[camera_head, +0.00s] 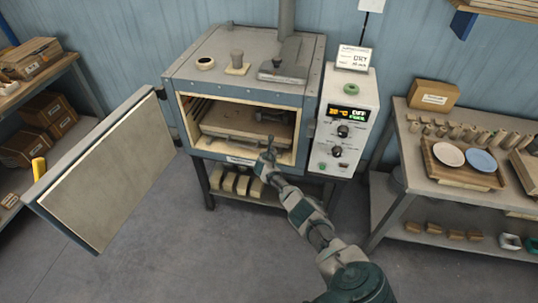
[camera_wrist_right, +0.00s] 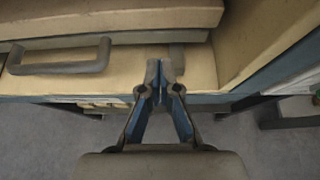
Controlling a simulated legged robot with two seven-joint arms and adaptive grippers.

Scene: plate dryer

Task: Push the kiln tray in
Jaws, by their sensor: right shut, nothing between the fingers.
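The kiln (camera_head: 245,90) stands against the wall with its door (camera_head: 110,165) swung wide open to the left. The kiln tray (camera_head: 240,127) sits inside the chamber, and its front edge also shows in the right wrist view (camera_wrist_right: 120,22). A grey bar handle (camera_wrist_right: 62,62) is at the tray's front, left of the gripper in the wrist view. My right gripper (camera_wrist_right: 160,68) is shut and empty at the chamber's front sill; it also shows in the head view (camera_head: 266,158). Whether it touches the tray cannot be told. My left gripper is not in view.
A control box (camera_head: 347,120) with a lit display stands right of the opening. A table with a wooden tray (camera_head: 460,178) and plates is at the far right. Shelves with boxes (camera_head: 30,58) are at the left. The floor in front is clear.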

